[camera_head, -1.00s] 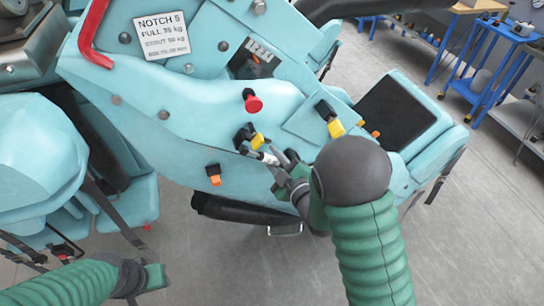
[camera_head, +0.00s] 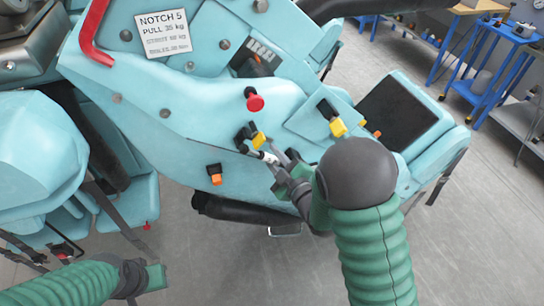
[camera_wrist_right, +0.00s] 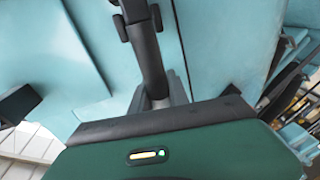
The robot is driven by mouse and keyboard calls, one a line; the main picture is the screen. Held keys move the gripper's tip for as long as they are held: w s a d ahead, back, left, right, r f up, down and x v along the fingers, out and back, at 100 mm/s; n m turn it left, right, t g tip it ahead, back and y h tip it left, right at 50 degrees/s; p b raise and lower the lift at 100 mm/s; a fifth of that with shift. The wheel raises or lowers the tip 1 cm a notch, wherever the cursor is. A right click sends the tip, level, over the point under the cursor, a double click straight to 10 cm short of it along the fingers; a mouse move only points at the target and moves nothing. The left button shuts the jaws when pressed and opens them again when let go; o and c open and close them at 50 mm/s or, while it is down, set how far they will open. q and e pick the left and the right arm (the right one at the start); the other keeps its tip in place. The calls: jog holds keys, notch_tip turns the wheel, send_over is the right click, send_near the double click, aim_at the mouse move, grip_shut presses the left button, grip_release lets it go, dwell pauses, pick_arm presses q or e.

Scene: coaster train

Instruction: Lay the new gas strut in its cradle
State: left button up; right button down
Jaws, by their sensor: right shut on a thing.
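My right gripper (camera_head: 279,161) is at the side of the pale blue coaster car, just below a black bracket with a yellow tab (camera_head: 258,140). It is shut on the gas strut, whose pale metal end (camera_head: 262,155) shows at the fingertips. In the right wrist view the strut (camera_wrist_right: 146,50) is a dark rod running up from between the fingers, with a black clip-like fitting beside its upper end. I cannot tell whether the strut is seated in its cradle. My left gripper (camera_head: 146,278) is low at the left, away from the car; its jaws are unclear.
A second black fitting with a yellow tab (camera_head: 338,127) is to the right. A red knob (camera_head: 255,102), an orange-tipped fitting (camera_head: 215,179) and a label plate (camera_head: 170,34) are on the car's side. Blue-framed carts (camera_head: 490,75) stand far right. Grey floor is open between.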

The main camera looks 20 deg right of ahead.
pick_arm(q)
jog(key=shift+f+b, duration=0.7)
dwell(1.7)
jog(key=shift+f, duration=0.1)
jog(key=shift+f+b, duration=0.75)
jog(key=shift+b, duration=0.15)
dwell(2.0)
jog(key=shift+f, duration=0.2)
jog(key=shift+f, duration=0.1)
dwell(0.4)
jog(key=shift+f+b, duration=0.2)
jog(key=shift+b, duration=0.3)
jog(key=shift+f, duration=0.25)
dwell(0.6)
